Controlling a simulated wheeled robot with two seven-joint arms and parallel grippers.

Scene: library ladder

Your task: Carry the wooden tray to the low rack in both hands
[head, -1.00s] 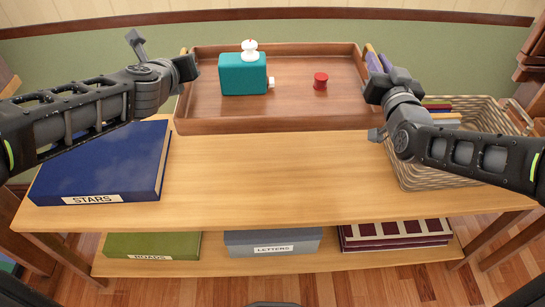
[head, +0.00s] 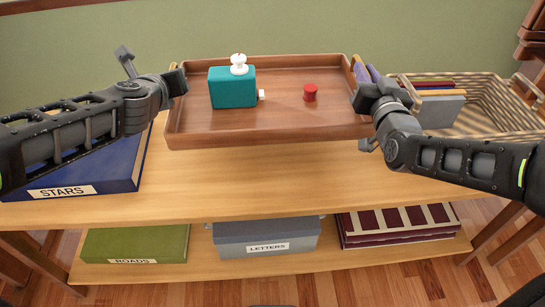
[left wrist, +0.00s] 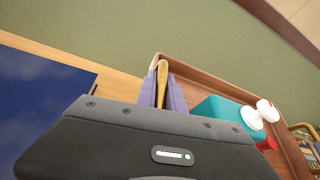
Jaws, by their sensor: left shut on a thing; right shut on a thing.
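The wooden tray (head: 290,134) is reddish brown with a low rim. It spans between my grippers over the back of the wooden table, looking about level; I cannot tell whether it touches the tabletop. A teal block-shaped bottle (head: 232,88) with a white top stands in it, and a small red cylinder (head: 310,93) stands to its right. My left gripper (head: 178,80) is at the tray's left side, its purple-padded fingers shut around a tan handle (left wrist: 162,80) in the left wrist view. My right gripper (head: 360,84) is shut at the right side, its handle mostly hidden. I cannot identify the low rack.
A blue STARS box (head: 110,170) lies on the table (head: 260,185) at left. A striped basket (head: 490,105) holding books stands at right. The lower shelf (head: 200,265) holds a green ROADS box (head: 135,243), a grey LETTERS box (head: 265,238) and maroon items (head: 400,225). The table's middle front is clear.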

